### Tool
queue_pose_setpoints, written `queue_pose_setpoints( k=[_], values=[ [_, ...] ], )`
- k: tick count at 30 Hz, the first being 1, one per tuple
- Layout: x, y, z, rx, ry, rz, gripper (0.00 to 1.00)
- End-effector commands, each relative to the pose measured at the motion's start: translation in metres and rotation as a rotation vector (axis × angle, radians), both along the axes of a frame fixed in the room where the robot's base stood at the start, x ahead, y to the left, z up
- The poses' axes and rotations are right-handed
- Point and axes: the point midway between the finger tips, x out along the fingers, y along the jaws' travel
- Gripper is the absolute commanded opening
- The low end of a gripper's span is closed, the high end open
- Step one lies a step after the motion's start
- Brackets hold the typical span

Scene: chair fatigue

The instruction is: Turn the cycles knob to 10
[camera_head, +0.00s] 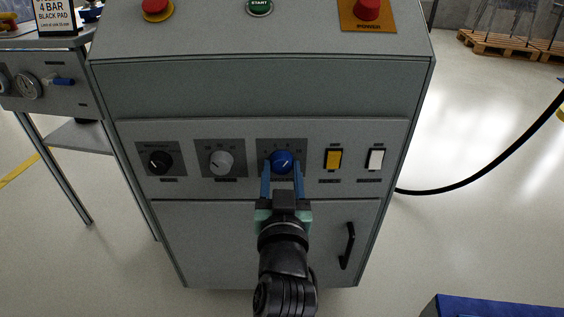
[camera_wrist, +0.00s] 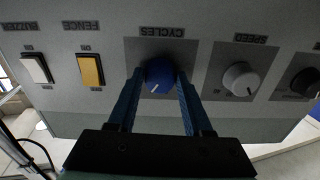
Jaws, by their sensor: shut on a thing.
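The blue cycles knob (camera_head: 281,161) is on the front panel of the grey cabinet, third from the left in the head view. In the wrist view the cycles knob (camera_wrist: 159,75) sits under the label CYCLES, which appears upside down. A white pointer line shows on its face; the numbers around it are too small to read. My gripper (camera_head: 283,168) is in front of the panel, with its blue fingers on either side of the knob. In the wrist view my gripper (camera_wrist: 160,82) is shut on the knob, one finger at each side.
A grey speed knob (camera_head: 221,162) and a black knob (camera_head: 159,162) are to the left. A yellow fence switch (camera_head: 333,159) and a white buzzer switch (camera_head: 376,159) are to the right. A black door handle (camera_head: 347,246) stands out below.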

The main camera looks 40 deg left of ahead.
Motion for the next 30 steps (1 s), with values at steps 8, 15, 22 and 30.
queue_pose_setpoints(
  k=[8,15,22,30],
  values=[
    [0.0000,-0.0007,0.0030,0.160,0.158,-0.003,0.00],
    [-0.0004,0.0000,0.0018,0.273,0.263,-0.001,0.00],
    [-0.0003,-0.0004,0.0008,0.336,0.320,-0.002,0.00],
    [-0.0004,-0.0002,-0.0006,0.357,0.341,-0.002,0.00]
  ],
)
